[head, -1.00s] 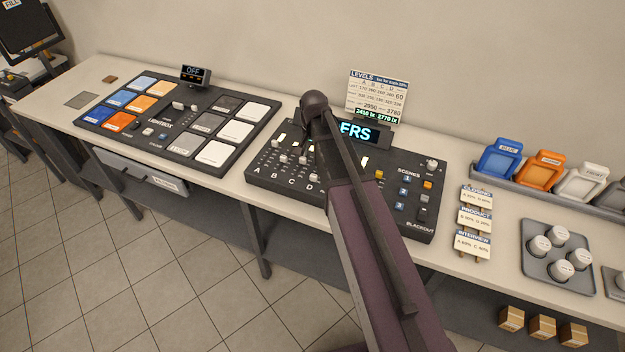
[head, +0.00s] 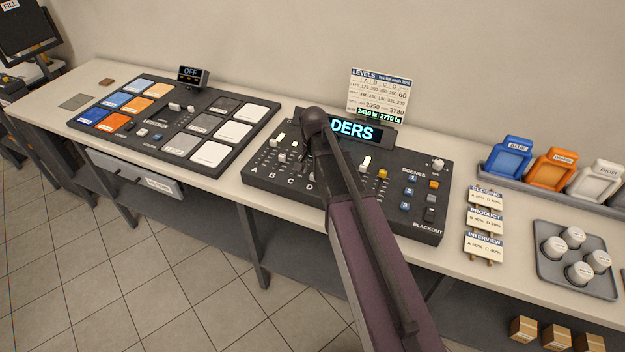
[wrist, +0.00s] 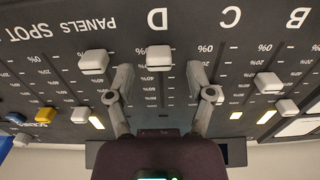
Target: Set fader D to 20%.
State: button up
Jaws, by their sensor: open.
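In the wrist view, seen upside down, the white cap of fader D (wrist: 159,57) lies just beyond the D letter, near the low end of its scale. The 0% mark and a mark that looks like 40% are readable beside it; its exact setting is unclear. My gripper (wrist: 160,82) is open, one finger on each side of fader D's slot, with a gap to the cap on both sides. In the head view the fader console (head: 420,222) sits on the bench, and my arm hides fader D and the fingertips.
The console display (head: 353,130) stands behind my gripper. A lightbox panel (head: 160,160) lies left, scene cards (head: 484,220) right.

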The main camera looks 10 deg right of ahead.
jog(key=shift+f+b, duration=0.75)
jog(key=shift+f, duration=0.25)
grip_shut()
